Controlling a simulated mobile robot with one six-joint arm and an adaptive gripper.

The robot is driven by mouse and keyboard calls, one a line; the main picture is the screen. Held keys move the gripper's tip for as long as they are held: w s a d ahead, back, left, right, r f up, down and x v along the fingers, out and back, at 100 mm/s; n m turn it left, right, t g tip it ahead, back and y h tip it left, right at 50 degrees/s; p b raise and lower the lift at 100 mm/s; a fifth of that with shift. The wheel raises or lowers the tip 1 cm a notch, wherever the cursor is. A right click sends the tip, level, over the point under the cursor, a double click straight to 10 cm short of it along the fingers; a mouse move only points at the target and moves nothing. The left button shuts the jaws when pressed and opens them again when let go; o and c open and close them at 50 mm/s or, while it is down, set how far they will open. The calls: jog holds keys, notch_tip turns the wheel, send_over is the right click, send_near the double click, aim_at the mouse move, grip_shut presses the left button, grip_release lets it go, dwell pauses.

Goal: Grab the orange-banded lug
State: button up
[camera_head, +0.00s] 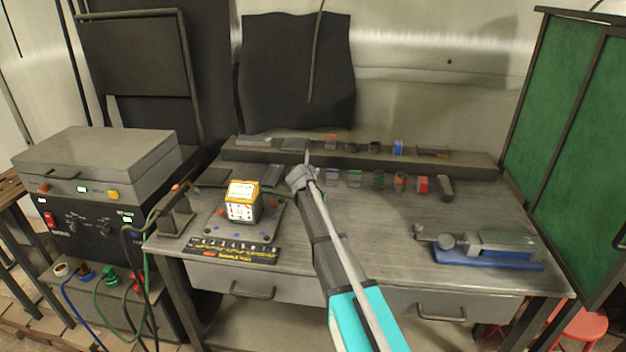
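A small lug with an orange band (400,181) stands in the front row of small parts on the workbench, between a dark green-marked part (377,180) and a red-marked part (421,185). Another small part with an orange-red top (330,143) sits on the raised ledge behind. At this size I cannot tell their shapes well. My gripper (305,166) is over the bench, left of the front row and apart from the orange-banded lug. Its fingers are too small and seen from behind, so its opening does not show.
The raised ledge (470,162) holds more small parts. A yellow-topped box (243,202) stands on a plate at left. A blue-based vise (490,248) lies at right. A green screen (561,120) borders the right side. The bench centre-right is clear.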

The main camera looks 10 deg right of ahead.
jog(key=shift+w, duration=0.1)
dwell(0.5)
grip_shut()
